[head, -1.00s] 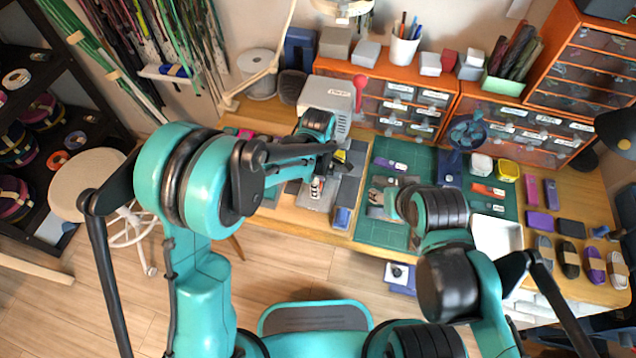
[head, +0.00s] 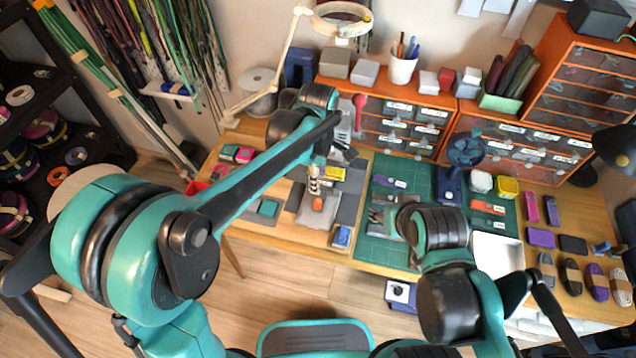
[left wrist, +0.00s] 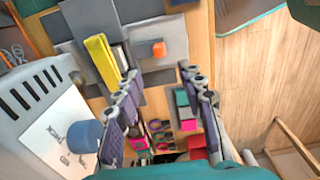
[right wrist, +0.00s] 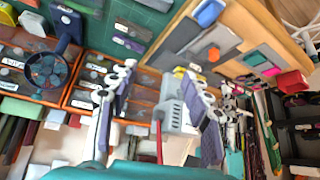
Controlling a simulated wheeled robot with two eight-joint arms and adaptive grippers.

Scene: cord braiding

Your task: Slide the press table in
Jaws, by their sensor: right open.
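The press is a pale grey machine (left wrist: 28,100) with a round blue knob at the left of the left wrist view; it also shows in the right wrist view (right wrist: 172,105). Beside it are flat grey plates, which seem to include the press table (left wrist: 158,76). A yellow bar (left wrist: 102,60) and a small orange block (left wrist: 159,48) lie on them. In the head view my left arm hides most of the press. My left gripper (left wrist: 160,105) is open and empty above the bench beside the press. My right gripper (right wrist: 155,105) is open and empty.
A green cutting mat (head: 376,240) lies right of the grey plates. A white tray (head: 497,256) is at the right.

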